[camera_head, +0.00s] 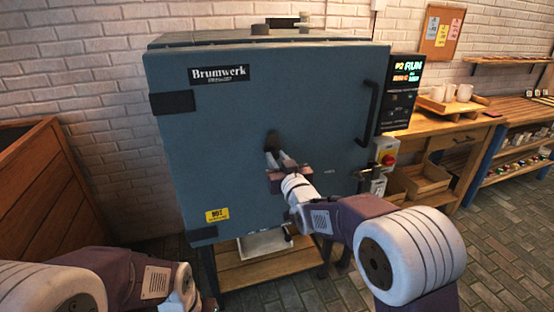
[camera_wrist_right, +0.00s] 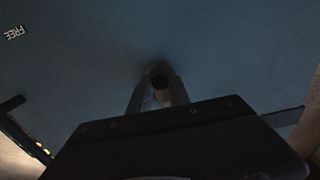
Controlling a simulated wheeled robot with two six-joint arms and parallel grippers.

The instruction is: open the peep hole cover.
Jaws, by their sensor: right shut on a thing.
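The kiln (camera_head: 230,110) is a large blue-grey box with its door shut, facing me. The small dark peep hole cover (camera_head: 273,140) is near the middle of the door. My right gripper (camera_head: 276,158) is at the door with its fingertips at the cover. In the right wrist view the fingers (camera_wrist_right: 158,92) are closed around a small round dark piece, the cover, against the door face. The fingers hide part of it. My left arm comes in at the lower left, and its fingertips are not in view.
A vertical door handle (camera_head: 372,112) stands out at the door's right. A control box (camera_head: 400,100) with a lit display is beside it. A wooden bench (camera_head: 450,125) with mugs is at right. A wooden crate (camera_head: 40,185) is at left.

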